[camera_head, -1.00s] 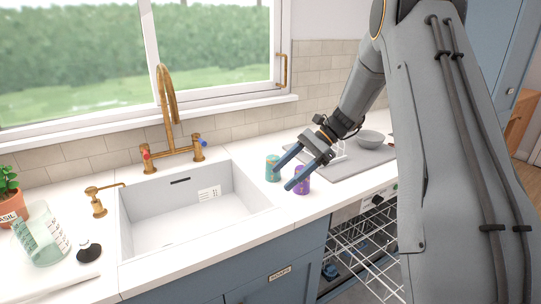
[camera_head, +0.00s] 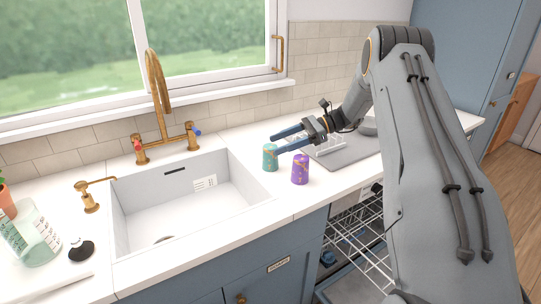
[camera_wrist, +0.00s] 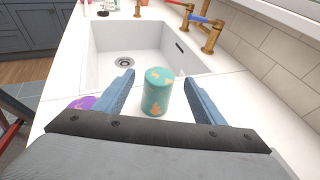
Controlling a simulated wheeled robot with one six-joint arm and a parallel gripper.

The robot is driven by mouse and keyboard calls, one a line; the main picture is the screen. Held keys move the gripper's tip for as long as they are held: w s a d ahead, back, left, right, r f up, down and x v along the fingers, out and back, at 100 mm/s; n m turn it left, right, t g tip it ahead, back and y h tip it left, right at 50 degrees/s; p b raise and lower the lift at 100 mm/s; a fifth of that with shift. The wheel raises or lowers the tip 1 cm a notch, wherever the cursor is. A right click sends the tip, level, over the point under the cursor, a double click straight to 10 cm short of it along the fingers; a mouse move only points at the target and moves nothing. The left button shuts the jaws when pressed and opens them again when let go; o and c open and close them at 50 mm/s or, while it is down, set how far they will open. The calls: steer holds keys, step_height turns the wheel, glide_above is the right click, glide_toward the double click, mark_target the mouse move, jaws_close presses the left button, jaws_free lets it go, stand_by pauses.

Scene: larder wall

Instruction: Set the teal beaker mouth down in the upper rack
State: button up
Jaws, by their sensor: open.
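The teal beaker (camera_head: 270,158) with gold patches stands on the white counter just right of the sink. In the wrist view the teal beaker (camera_wrist: 157,92) stands between the fingers, towards their tips, with a closed flat end up. My gripper (camera_head: 274,142) is open, its blue fingers pointing left at the beaker; it also shows in the wrist view (camera_wrist: 158,83). I cannot tell whether a finger touches it. The rack (camera_head: 358,228) is a white wire rack pulled out below the counter, partly hidden by my arm.
A purple beaker (camera_head: 300,169) stands close to the teal one, nearer the counter edge. The sink (camera_head: 190,205) with a brass tap (camera_head: 158,90) lies left. A grey mat (camera_head: 352,152) and a bowl (camera_head: 369,128) lie behind my gripper.

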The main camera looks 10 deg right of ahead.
mark_target(270, 146)
steer(key=p+x, duration=0.1)
steer(key=x, duration=0.1)
steer(key=p+x, duration=0.1)
steer(key=x, duration=0.1)
steer(key=shift+f, duration=0.35)
steer(key=c, duration=1.2)
steer(key=shift+o, duration=0.2)
steer(key=shift+r, duration=0.1)
step_height(270, 146, up, 9)
steer(key=b, duration=0.3)
step_height(270, 146, up, 9)
steer(key=p, duration=0.3)
steer(key=shift+p, duration=0.3)
